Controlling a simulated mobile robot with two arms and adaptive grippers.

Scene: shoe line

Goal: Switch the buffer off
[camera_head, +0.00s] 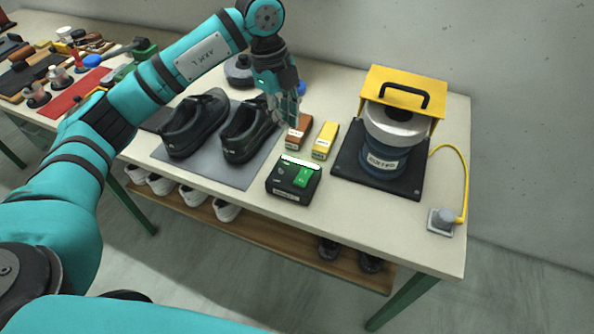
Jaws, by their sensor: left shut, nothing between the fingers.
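The buffer (384,160) stands at the right of the table. It has a blue drum with a label, a pale wheel on top and a yellow hood (424,82) with a black handle. A black switch box (289,192) lies near the table's front edge, left of the buffer. It has a green rocker (303,177) and a bright white strip along its top. My left gripper (292,121) is shut and empty, pointing down above the table, behind the switch box and apart from it. My right gripper is not in view.
Black shoes (247,133) stand on a grey mat (213,165) left of the box. A brown block (303,138) and a yellow block (325,141) lie behind it. A yellow cable runs to a grey socket (440,222).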

